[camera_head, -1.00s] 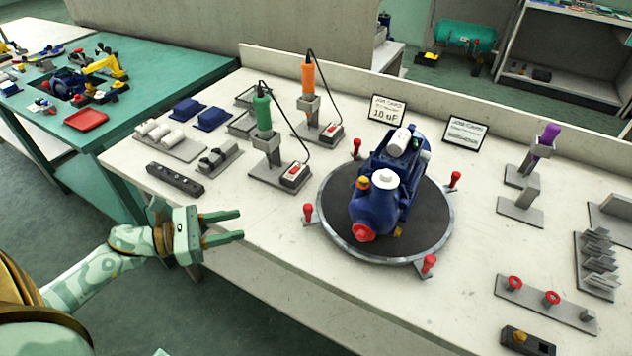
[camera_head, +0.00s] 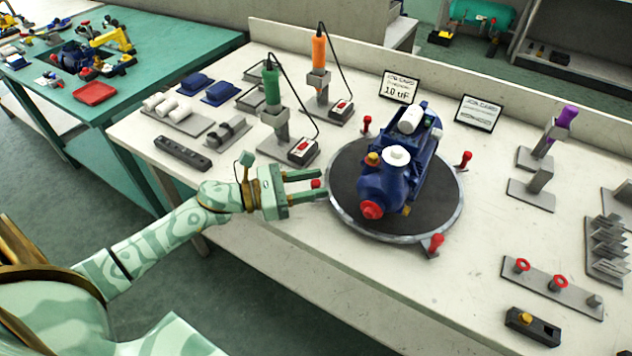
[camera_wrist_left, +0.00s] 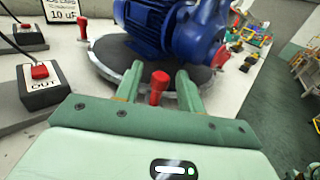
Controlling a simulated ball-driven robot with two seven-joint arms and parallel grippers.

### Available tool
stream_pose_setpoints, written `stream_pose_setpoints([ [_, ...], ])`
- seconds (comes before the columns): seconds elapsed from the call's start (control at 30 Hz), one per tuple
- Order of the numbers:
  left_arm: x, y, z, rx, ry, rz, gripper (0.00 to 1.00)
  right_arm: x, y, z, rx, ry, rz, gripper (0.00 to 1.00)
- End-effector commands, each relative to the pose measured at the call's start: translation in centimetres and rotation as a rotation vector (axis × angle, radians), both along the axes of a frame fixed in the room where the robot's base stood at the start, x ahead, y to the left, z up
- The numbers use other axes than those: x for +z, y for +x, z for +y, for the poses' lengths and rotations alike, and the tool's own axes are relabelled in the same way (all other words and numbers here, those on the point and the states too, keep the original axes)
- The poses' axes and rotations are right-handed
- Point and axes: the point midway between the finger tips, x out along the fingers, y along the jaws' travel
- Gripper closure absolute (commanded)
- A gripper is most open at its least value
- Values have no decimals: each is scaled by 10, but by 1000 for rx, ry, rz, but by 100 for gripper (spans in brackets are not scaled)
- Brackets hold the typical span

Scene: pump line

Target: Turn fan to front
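A blue pump (camera_head: 402,170) with a motor sits on a round dark turntable (camera_head: 440,203) with a grey rim. The pump's red round end (camera_head: 372,210) faces the near left side. Red-knobbed handles stand around the turntable's edge. My left gripper (camera_head: 320,184) is open at the left edge of the turntable. Its two fingers lie on either side of one red knob (camera_head: 316,183). In the left wrist view that red knob (camera_wrist_left: 158,86) stands between the spread fingers, with gaps on both sides. My right gripper is not in view.
Two screwdriver stands, green (camera_head: 271,85) and orange (camera_head: 319,48), are behind my left gripper, with a control box (camera_head: 303,151) close by. Job cards (camera_head: 400,87) stand at the back. A rack with red rings (camera_head: 553,286) is at right. The bench front is clear.

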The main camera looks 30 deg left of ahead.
Motion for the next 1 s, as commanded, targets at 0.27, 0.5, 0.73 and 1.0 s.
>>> stream_pose_setpoints([
  [0.27, 0, 8, -8, -1, 0, 0, 61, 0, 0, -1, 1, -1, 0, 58],
  [0.5, 0, 8, -8, 0, 0, 0, 89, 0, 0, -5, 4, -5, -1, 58],
  [0.73, -2, 9, -7, -8, 1, -1, 100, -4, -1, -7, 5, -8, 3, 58],
  [1.0, -15, 33, 12, -157, 4, 1, 100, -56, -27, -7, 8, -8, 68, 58],
])
